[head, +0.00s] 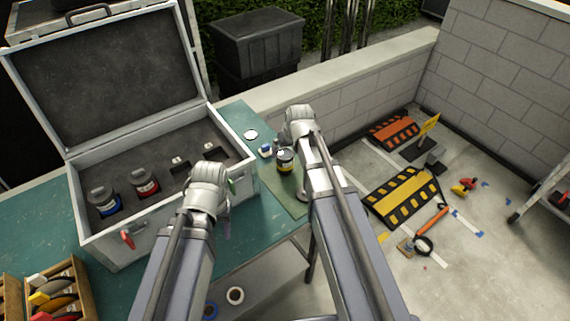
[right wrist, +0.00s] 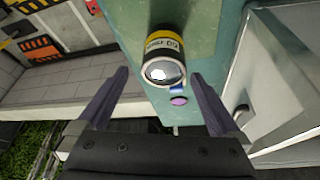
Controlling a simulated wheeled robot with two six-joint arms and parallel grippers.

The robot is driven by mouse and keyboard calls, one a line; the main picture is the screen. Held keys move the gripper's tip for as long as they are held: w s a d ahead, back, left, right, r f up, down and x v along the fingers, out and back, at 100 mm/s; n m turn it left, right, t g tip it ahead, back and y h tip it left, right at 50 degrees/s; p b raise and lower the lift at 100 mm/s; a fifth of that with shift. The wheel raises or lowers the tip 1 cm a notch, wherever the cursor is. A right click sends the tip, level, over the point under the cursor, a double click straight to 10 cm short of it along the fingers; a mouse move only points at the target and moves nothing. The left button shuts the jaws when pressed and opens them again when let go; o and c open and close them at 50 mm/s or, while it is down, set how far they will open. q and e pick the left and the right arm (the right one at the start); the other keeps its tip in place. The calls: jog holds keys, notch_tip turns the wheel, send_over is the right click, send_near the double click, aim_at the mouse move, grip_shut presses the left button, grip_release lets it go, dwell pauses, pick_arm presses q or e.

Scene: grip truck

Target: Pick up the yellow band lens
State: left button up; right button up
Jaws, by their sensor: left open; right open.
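The yellow band lens (head: 285,160), a black cylinder with a yellow band and pale label, stands on the green mat. In the right wrist view the lens (right wrist: 165,57) shows its glass end, lying ahead of and between the spread fingers, not touching them. My right gripper (right wrist: 160,90) is open and empty; in the head view its wrist hides much of it, just right of the lens. My left gripper (head: 228,203) is open, largely hidden by its own wrist, by the front right corner of the case, well left of the lens.
An open grey case (head: 120,240) with foam holds a blue-band and a red-band lens. Small caps and a white disc (head: 250,134) lie behind the yellow band lens. A wooden rack (head: 78,268) stands front left. A low wall (head: 345,88) runs behind the table.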

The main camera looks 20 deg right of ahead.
aim_at(286, 155)
pick_arm(q)
notch_tip(286, 155, down, 4)
jog(key=b, duration=0.3)
jog(key=shift+b, duration=0.35)
pick_arm(e)
jog(key=x, duration=0.4)
jog(key=shift+s+a+f, duration=0.15)
jog(key=shift+s+a, duration=0.1)
pick_arm(q)
jog(key=shift+f+b, duration=0.45)
pick_arm(e)
jog(key=shift+w+f, duration=0.3)
jog(key=shift+f, duration=0.2)
pick_arm(q)
jog(key=shift+r, duration=0.1)
pick_arm(e)
jog(key=shift+r, duration=0.1)
jog(key=shift+c, duration=0.2)
grip_shut()
